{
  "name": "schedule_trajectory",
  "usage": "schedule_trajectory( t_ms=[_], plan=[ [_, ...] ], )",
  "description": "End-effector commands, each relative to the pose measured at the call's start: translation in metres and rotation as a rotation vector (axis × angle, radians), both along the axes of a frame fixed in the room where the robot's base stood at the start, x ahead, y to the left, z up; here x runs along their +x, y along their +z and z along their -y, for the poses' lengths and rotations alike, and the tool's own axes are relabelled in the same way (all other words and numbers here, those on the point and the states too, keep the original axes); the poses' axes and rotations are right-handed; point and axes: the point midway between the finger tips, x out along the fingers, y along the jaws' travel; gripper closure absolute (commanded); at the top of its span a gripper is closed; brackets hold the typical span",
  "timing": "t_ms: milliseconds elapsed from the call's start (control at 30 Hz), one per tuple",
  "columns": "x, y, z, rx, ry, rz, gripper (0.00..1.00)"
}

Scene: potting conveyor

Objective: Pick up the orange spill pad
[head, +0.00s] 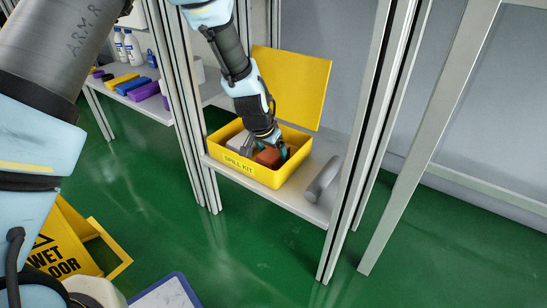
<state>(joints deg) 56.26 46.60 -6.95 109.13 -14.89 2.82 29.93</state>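The orange spill pad (268,158) looks like a small orange-brown block and lies inside the open yellow spill kit box (233,168). My gripper (266,150) reaches down into the box at the pad. A teal fingertip shows at the pad's right side, and a grey finger-like part shows to its left. The gripper's wrist hides the pad's far side. I cannot tell whether the fingers touch the pad or are shut on it.
The box's yellow lid (293,85) stands upright behind. A light grey item (238,140) lies left in the box. A grey cylinder (324,179) lies right of the box on the shelf (312,208). Metal posts (365,130) flank it. A yellow wet floor sign (68,245) stands lower left.

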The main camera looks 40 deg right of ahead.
Motion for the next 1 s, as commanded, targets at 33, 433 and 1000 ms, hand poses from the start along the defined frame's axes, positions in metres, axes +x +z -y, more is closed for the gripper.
schedule_trajectory(
  t_ms=[33, 433, 1000],
  plan=[
    [0.000, 0.000, 0.000, 0.000, 0.000, 0.000, 0.21],
    [0.000, 0.000, 0.000, 0.000, 0.000, 0.000, 0.66],
    [0.001, 0.036, 0.001, -0.004, -0.001, 0.002, 0.79]
  ],
)
